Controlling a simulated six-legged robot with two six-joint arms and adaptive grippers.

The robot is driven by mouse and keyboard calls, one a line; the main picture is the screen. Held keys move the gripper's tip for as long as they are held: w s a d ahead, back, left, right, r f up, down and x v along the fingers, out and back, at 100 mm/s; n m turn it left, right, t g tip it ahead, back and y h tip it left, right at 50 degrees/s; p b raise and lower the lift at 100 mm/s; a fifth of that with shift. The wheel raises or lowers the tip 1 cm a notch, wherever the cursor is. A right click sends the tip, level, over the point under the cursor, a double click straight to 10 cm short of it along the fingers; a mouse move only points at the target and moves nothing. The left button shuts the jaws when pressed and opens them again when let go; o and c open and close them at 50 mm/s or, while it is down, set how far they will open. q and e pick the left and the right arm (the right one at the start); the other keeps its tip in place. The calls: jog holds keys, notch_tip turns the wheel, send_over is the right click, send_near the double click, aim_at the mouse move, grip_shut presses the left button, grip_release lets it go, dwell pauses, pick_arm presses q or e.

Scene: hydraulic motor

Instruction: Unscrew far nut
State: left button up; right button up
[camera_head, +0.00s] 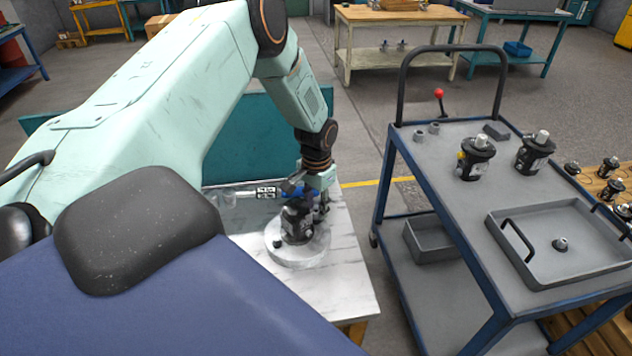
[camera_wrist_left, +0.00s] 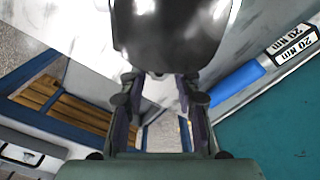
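A dark hydraulic motor (camera_head: 297,222) stands upright on a round pale base (camera_head: 296,250) on the marble-topped table (camera_head: 345,290). My left gripper (camera_head: 321,199) points down at the motor's far right side, very close to it. In the left wrist view the fingers of my left gripper (camera_wrist_left: 162,90) are spread with a clear gap between them. The motor's dark body (camera_wrist_left: 170,35) fills the top of that view, just beyond the fingertips. I cannot make out the far nut; the gripper and motor hide that spot. My right gripper is not in view.
A tool marked 20 Nm (camera_head: 266,193) lies beside the motor; it also shows in the left wrist view (camera_wrist_left: 294,44). A grey cart (camera_head: 440,165) on the right holds two motors (camera_head: 476,160) and a tray (camera_head: 570,272). Floor separates cart and table.

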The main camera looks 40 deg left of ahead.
pick_arm(q)
jog(key=m+b, duration=0.1)
jog(key=m, duration=0.2)
jog(key=shift+f+m, duration=0.15)
jog(key=shift+m, duration=0.25)
jog(key=m+b, duration=0.1)
jog(key=m, duration=0.2)
dwell(0.4)
grip_shut()
jog(key=shift+s+d+r+n+p, duration=0.1)
jog(key=shift+r+n+p, duration=0.15)
jog(key=shift+n+p, duration=0.65)
grip_release()
jog(key=shift+f, duration=0.15)
